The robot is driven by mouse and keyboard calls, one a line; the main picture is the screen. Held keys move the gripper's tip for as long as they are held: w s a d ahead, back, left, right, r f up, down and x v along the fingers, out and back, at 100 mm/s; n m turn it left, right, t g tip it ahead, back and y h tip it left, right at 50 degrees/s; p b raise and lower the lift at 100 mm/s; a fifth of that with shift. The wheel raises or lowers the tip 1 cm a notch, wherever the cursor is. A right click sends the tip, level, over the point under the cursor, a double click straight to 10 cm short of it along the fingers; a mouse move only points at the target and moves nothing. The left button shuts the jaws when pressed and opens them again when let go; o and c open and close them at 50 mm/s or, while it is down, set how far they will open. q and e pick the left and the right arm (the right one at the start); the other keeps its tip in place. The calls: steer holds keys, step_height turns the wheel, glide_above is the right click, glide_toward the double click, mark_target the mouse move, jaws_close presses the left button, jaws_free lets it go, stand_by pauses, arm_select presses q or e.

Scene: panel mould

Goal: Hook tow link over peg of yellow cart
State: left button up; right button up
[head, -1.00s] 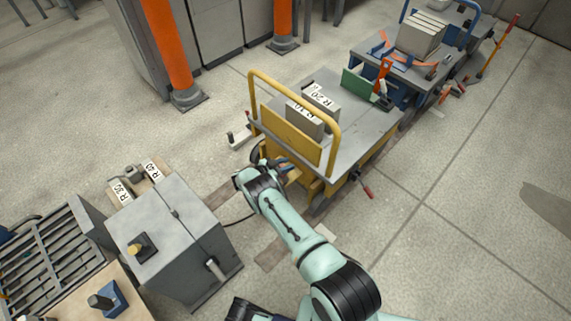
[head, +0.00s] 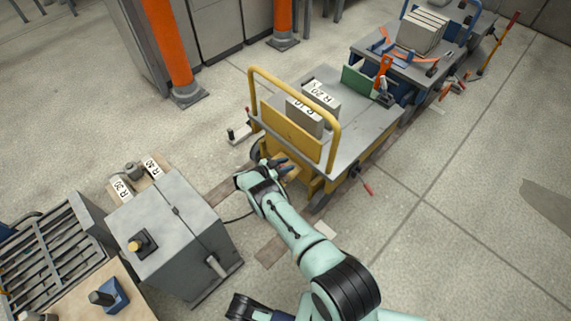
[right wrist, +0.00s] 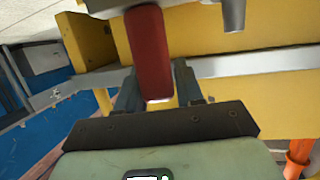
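The yellow cart (head: 345,125) stands in the middle of the head view, with a yellow frame and a grey deck. My right gripper (head: 284,166) is low at the cart's near end, below the yellow panel. In the right wrist view, the two fingers of the right gripper (right wrist: 158,80) stand on either side of a red grip-like piece (right wrist: 149,50), close to it. I cannot tell whether they press on it. Yellow cart panels show behind it. I cannot clearly make out the tow link or the peg. My left gripper is not in clear view.
A grey box-shaped unit (head: 165,215) with a yellow knob stands left of my right arm. A blue cart (head: 400,65) stands behind the yellow one. Orange columns (head: 170,45) rise at the back left. The floor at the right is clear.

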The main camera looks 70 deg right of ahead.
steer(key=o, duration=0.4)
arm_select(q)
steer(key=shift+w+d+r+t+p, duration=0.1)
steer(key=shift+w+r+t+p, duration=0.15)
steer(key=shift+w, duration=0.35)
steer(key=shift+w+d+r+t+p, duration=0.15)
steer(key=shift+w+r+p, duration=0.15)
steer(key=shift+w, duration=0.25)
arm_select(e)
steer(key=v, duration=1.3)
steer(key=shift+w+a+r, duration=0.15)
steer(key=shift+r, duration=0.05)
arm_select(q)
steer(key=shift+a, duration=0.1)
